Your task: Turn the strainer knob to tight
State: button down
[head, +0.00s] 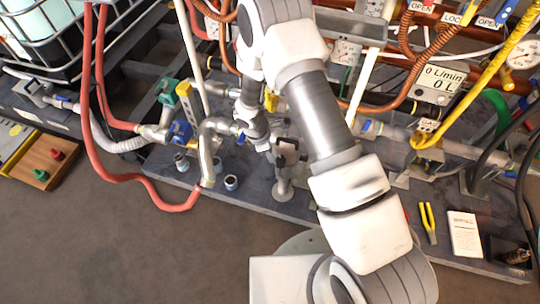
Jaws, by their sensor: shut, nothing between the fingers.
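My gripper (292,153) is shut and empty in the middle of the head view, low over the pipework at the back of the grey platform. It is small and dark here, and its fingertips are hard to make out. Just below it stands a grey metal fitting (283,187) with a rounded body and a wider foot. I cannot tell whether this is the strainer or whether my gripper touches it. A bent silver pipe fitting (208,150) stands to the left. No strainer knob or tight marking can be clearly made out; my arm and gripper cover part of this area.
A blue valve (182,131) and a green valve (168,90) sit on the left pipes. Red hoses (110,160) loop down the left. Yellow pliers (428,222) and a white booklet (464,233) lie at the right. A flow meter (438,84) reads 0 L/min. Dark floor (120,240) is clear in front.

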jog(key=shift+w+d+m, duration=0.1)
jog(key=shift+w+m, duration=0.05)
jog(key=shift+m, duration=0.25)
jog(key=shift+w+d+m+g, duration=0.2)
jog(key=shift+m+g, duration=0.1)
jog(key=shift+m, duration=0.6)
jog(key=shift+w+d+m+g, duration=0.2)
jog(key=shift+d+m+g, duration=0.1)
jog(key=shift+m, duration=0.7)
jog(key=shift+s+a, duration=0.1)
jog(key=shift+a, duration=0.05)
dwell(0.4)
